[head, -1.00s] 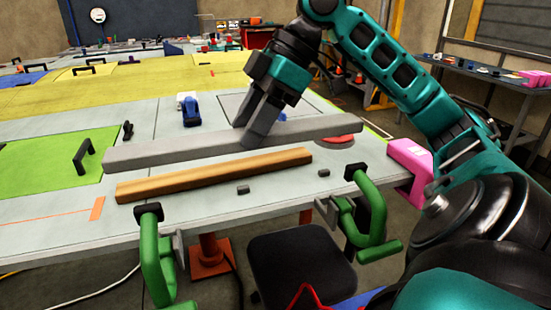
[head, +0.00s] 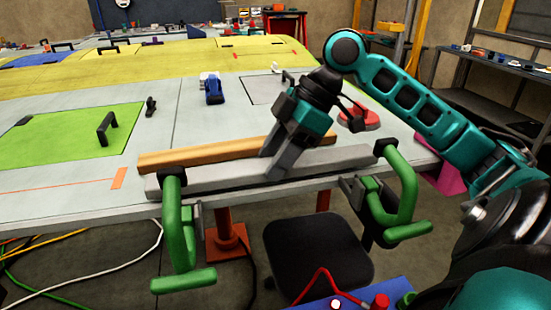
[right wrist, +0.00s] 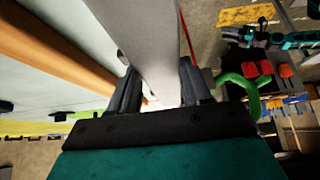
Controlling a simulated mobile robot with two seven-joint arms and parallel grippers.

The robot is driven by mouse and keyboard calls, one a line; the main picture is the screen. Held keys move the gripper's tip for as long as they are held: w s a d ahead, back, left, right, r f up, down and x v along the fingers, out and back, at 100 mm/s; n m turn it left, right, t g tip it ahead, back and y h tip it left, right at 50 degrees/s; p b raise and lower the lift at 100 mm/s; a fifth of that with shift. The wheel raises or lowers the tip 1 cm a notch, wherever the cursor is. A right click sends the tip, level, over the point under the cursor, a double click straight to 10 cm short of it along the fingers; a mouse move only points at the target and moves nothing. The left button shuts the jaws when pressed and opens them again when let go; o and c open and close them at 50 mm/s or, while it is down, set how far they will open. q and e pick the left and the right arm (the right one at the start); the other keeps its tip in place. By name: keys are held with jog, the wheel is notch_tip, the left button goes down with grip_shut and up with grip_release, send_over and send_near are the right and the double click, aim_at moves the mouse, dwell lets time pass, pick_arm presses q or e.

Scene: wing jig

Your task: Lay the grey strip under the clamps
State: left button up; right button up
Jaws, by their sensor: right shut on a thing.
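The grey strip (head: 225,176) runs along the table's front edge, in front of the wooden bar (head: 205,154). My right gripper (head: 281,166) is shut on the strip right of its middle; the right wrist view also shows the strip (right wrist: 150,35) between the fingers (right wrist: 160,90). The left green clamp (head: 174,225) has its black pad overlapping the strip's left end. The right green clamp (head: 407,190) has its pad by the strip's right end. I cannot tell whether the strip touches the table or the pads. My left gripper is not in view.
A blue and white tool (head: 213,90) and a red round object (head: 358,119) are on the table behind the strip. A green panel with a black handle (head: 80,130) lies at left. A dark stool (head: 318,252) stands below the front edge.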

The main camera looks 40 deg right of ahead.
jog(key=shift+s+f+b, duration=0.1)
jog(key=shift+f+b, duration=0.25)
jog(key=shift+f, duration=0.25)
jog(key=o, duration=1.2)
jog(key=shift+s+f, duration=0.1)
jog(key=shift+s, duration=0.05)
jog(key=w+p+v, duration=0.1)
jog(key=v, duration=1.2)
jog(key=shift+a+r, duration=0.25)
jog(key=shift+r, duration=0.1)
jog(key=shift+s, duration=0.1)
